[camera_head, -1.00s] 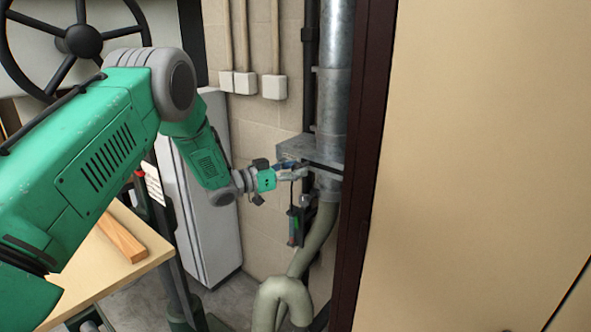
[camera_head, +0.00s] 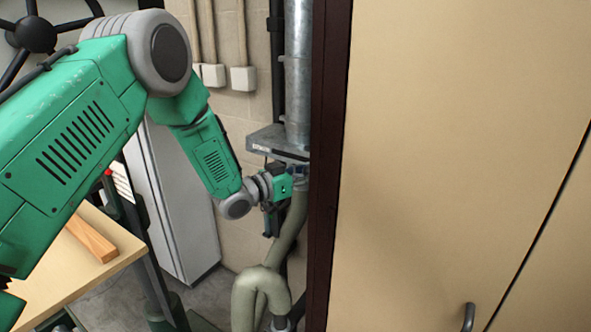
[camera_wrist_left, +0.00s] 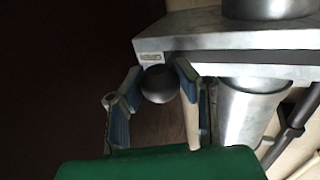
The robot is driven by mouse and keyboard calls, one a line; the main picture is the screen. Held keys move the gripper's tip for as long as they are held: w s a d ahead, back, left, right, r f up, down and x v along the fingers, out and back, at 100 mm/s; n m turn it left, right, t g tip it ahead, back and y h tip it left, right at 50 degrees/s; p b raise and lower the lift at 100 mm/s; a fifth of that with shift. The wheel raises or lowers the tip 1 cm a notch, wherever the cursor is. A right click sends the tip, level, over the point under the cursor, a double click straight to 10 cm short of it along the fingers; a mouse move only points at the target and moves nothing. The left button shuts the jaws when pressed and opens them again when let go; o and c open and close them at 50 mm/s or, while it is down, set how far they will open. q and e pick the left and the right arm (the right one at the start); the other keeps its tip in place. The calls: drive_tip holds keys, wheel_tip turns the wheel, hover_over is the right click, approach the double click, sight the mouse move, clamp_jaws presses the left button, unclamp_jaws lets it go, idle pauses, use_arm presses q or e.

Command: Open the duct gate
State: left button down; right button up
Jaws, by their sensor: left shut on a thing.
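The duct gate is a flat grey metal plate housing (camera_head: 270,141) across the round metal duct (camera_head: 298,75) in the head view. It also fills the top right of the left wrist view (camera_wrist_left: 240,42). A dark round knob (camera_wrist_left: 160,84) sits at the gate's near end, under its edge. My left gripper (camera_wrist_left: 158,88) has its two blue-padded fingers on either side of this knob and is shut on it. In the head view the left gripper (camera_head: 299,171) is just below the gate, its tips partly hidden near the dark cabinet edge. My right gripper is not in view.
A tall beige cabinet (camera_head: 440,150) with a dark edge (camera_head: 328,170) stands close to the right of the gripper. A ribbed hose (camera_head: 262,285) hangs below the duct. A workbench (camera_head: 75,265) with a wooden block (camera_head: 91,239) is at lower left.

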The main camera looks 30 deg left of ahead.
use_arm(q)
drive_tip(key=shift+w+r, duration=0.2)
drive_tip(key=shift+r, duration=0.3)
drive_tip(key=c, duration=1.4)
unclamp_jaws()
drive_tip(key=shift+a, duration=0.1)
drive_tip(key=shift+o, duration=1.3)
drive_tip(key=shift+f, duration=0.1)
drive_tip(key=shift+a+f, duration=0.15)
drive_tip(key=shift+s+a+f, duration=0.1)
drive_tip(key=shift+s, duration=0.15)
drive_tip(key=v, duration=1.1)
drive_tip(key=shift+s+a, duration=0.2)
drive_tip(key=shift+a, duration=0.05)
drive_tip(key=shift+d, duration=0.1)
